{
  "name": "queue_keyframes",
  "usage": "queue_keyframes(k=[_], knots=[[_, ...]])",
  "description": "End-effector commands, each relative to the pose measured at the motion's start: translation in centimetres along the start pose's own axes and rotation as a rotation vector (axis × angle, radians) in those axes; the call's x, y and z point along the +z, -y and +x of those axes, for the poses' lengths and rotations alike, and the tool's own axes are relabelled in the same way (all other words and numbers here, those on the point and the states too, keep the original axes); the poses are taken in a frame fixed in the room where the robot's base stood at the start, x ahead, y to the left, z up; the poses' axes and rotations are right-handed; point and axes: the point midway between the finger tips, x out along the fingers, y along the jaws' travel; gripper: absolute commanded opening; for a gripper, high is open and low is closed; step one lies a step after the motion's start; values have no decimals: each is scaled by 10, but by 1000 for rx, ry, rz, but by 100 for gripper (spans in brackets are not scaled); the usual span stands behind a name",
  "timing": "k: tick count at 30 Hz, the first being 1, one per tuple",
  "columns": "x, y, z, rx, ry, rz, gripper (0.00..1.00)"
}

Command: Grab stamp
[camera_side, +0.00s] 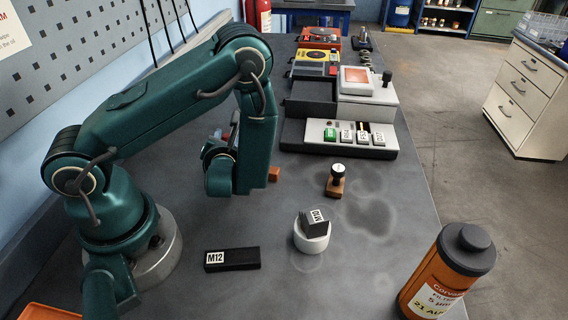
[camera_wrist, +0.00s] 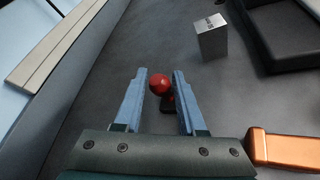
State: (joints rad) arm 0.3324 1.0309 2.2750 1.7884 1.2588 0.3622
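A small upright stamp (camera_side: 336,181) with a black knob and a brown base stands mid-bench in the side view, to the right of my gripper and apart from it. In the wrist view my gripper (camera_wrist: 161,85) is open, its two pale blue fingers spread. A red ball-shaped knob (camera_wrist: 159,83) on a dark base shows between the fingers; I cannot tell whether it is beyond the fingertips or level with them, nor what it belongs to. In the side view my arm hides most of the gripper and that spot.
An orange block (camera_wrist: 290,149) lies right of the fingers, and a labelled metal block (camera_wrist: 212,38) stands ahead. A white cup (camera_side: 311,241) holding a dark block, a black M12 block (camera_side: 236,260) and an orange canister (camera_side: 441,273) stand nearer the side camera. Trays (camera_side: 307,132) lie behind.

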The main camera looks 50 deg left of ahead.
Motion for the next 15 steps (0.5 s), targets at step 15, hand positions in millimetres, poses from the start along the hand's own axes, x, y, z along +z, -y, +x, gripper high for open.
queue_keyframes(k=[15], knots=[[2, -1, -1, 0, 0, -2, 0]])
